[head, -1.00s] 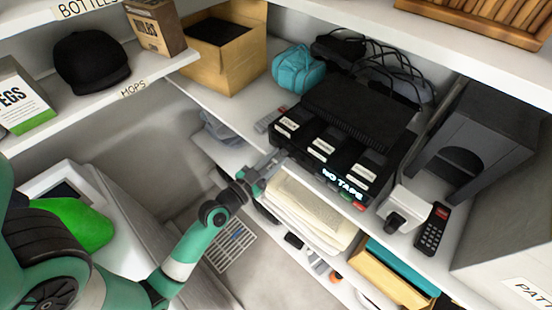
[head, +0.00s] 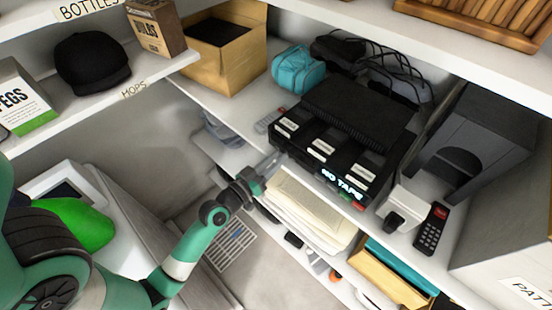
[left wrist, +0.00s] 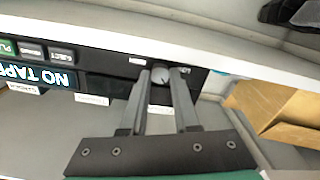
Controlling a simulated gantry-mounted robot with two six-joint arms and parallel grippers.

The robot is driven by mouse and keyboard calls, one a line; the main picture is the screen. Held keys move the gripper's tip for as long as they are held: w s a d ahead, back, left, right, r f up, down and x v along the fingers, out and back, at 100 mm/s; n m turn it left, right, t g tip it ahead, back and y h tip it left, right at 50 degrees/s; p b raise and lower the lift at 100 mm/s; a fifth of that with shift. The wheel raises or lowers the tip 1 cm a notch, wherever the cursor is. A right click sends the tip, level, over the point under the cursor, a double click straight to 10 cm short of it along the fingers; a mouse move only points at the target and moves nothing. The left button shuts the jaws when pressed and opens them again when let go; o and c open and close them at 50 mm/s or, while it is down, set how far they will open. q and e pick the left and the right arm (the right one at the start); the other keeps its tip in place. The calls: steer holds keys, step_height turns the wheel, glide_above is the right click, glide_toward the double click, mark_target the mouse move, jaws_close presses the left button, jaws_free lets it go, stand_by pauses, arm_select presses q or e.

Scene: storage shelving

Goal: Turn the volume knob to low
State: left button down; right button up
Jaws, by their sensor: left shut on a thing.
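The black tape deck (head: 330,150) stands on the middle shelf, with a lit "NO TAPE" display (head: 342,183). Its front shows upside down in the left wrist view, with the display (left wrist: 38,76) at the left. A small round grey volume knob (left wrist: 160,75) sits on the front panel between the fingers of my left gripper (left wrist: 161,78). The gripper is shut on the knob. In the head view my left gripper (head: 270,166) is at the deck's left front corner, and the knob is hidden there. The knob's pointer setting is too small to read. My right gripper is not in view.
The shelf edge (left wrist: 220,56) runs close to the fingers. A stack of papers (head: 305,208) lies below the deck. A grey remote (head: 268,121) lies left of it; a black remote (head: 432,228) and a white device (head: 405,208) stand right. A dark speaker (head: 480,140) is further right.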

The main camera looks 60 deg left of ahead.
arm_select(q)
steer(key=c, duration=0.7)
jaws_free()
steer(key=shift+o, duration=0.2)
steer(key=b+v, duration=0.5)
steer(key=v, duration=0.6)
steer(key=shift+s+b, duration=0.3)
steer(key=shift+b, duration=0.05)
steer(key=shift+d, duration=0.1)
